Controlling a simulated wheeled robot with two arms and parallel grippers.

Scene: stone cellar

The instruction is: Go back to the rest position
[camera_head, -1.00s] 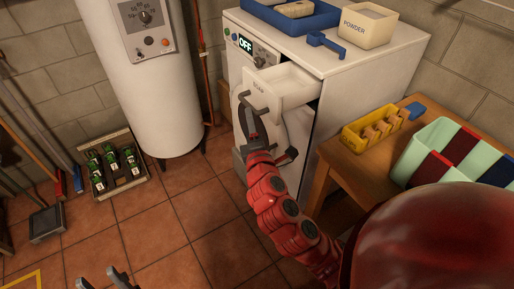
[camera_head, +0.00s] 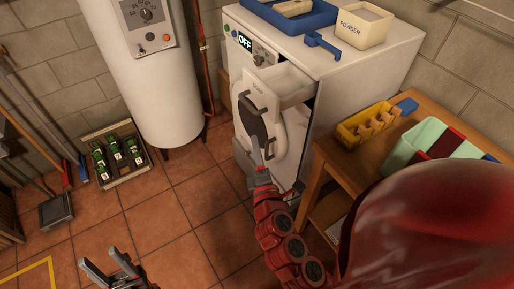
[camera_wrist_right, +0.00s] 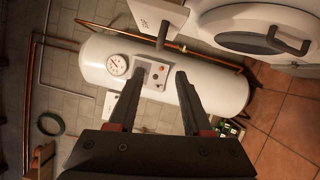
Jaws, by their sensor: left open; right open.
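My right gripper (camera_head: 261,148) is open and empty in front of the white washing machine (camera_head: 362,88), below its pulled-out soap drawer (camera_head: 283,86). In the right wrist view the two dark fingers of that gripper (camera_wrist_right: 162,72) are spread with nothing between them. In that view the washer's round door (camera_wrist_right: 262,28) is at the upper right and the white boiler (camera_wrist_right: 218,83) lies behind the fingers. My left gripper (camera_head: 112,268) is open and empty over the floor at the bottom left of the head view.
A POWDER box (camera_head: 364,27) and a blue tray (camera_head: 270,12) stand on the washer. A bottle crate (camera_head: 119,158) is on the floor. The middle tiles are clear.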

